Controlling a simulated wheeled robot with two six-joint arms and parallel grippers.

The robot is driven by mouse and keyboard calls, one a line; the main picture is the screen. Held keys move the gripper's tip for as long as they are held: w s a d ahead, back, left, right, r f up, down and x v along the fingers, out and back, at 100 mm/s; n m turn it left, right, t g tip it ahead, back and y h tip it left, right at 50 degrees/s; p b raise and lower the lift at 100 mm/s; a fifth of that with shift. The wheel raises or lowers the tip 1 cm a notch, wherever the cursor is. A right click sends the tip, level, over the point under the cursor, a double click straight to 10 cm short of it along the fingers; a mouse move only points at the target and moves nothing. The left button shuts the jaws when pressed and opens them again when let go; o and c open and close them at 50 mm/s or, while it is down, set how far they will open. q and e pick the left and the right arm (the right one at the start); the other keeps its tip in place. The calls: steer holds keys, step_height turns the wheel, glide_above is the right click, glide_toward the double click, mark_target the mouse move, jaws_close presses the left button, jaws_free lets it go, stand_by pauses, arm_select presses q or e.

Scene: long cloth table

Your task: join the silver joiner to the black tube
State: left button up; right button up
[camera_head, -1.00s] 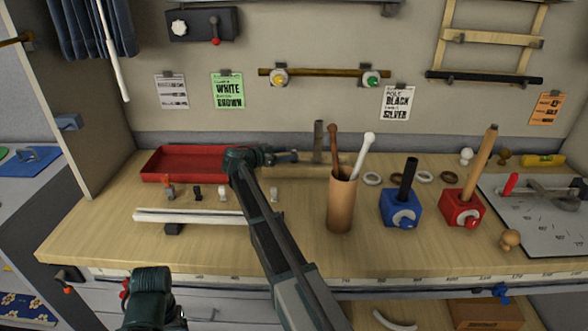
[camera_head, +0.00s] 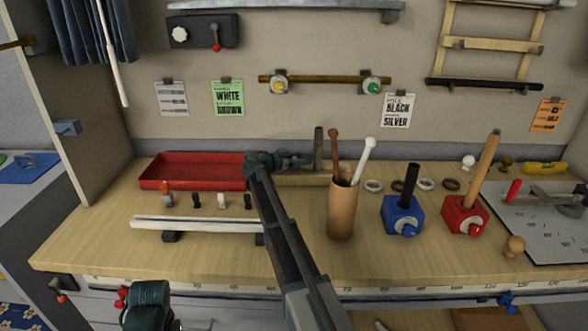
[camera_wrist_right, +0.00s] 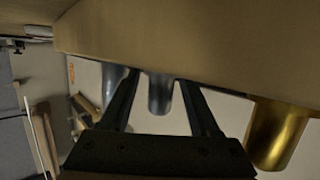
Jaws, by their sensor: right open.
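The black tube (camera_head: 411,179) stands upright, slightly tilted, in a blue block (camera_head: 402,214) right of the middle of the table. My right gripper (camera_head: 306,161) is open beside a low wooden block (camera_head: 300,179) at the back of the table. In the right wrist view, a silver joiner (camera_wrist_right: 160,94) shows between the open fingers of my right gripper (camera_wrist_right: 165,88); whether they touch it is unclear. Another silvery cylinder (camera_wrist_right: 113,78) and a gold one (camera_wrist_right: 277,135) stand beside it on the wood.
A brown cup (camera_head: 342,210) with sticks stands just right of my right arm. A red tray (camera_head: 195,183) lies at back left. Small clips (camera_head: 221,201) and a white rail (camera_head: 190,222) lie in front of it. A red block (camera_head: 465,213) holds a wooden rod.

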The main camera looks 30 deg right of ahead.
jaws_close()
arm_select(q)
steer(key=shift+r, duration=0.15)
arm_select(e)
steer(key=shift+r, duration=0.1)
step_height(320, 180, up, 3)
steer(key=p, duration=0.3)
steer(key=shift+f, duration=0.2)
arm_select(q)
step_height(320, 180, up, 4)
steer(key=shift+f+p, duration=0.25)
steer(key=shift+p, duration=0.15)
arm_select(e)
steer(key=shift+s+a+r, duration=0.25)
steer(key=shift+s+r, duration=0.25)
arm_select(q)
steer(key=shift+r+p, duration=0.6)
steer(key=shift+r, duration=0.05)
arm_select(e)
steer(key=s+a+r, duration=0.1)
steer(key=s+a, duration=0.6)
steer(key=s, duration=0.5)
steer(key=shift+s+a, duration=0.35)
steer(key=shift+s, duration=0.05)
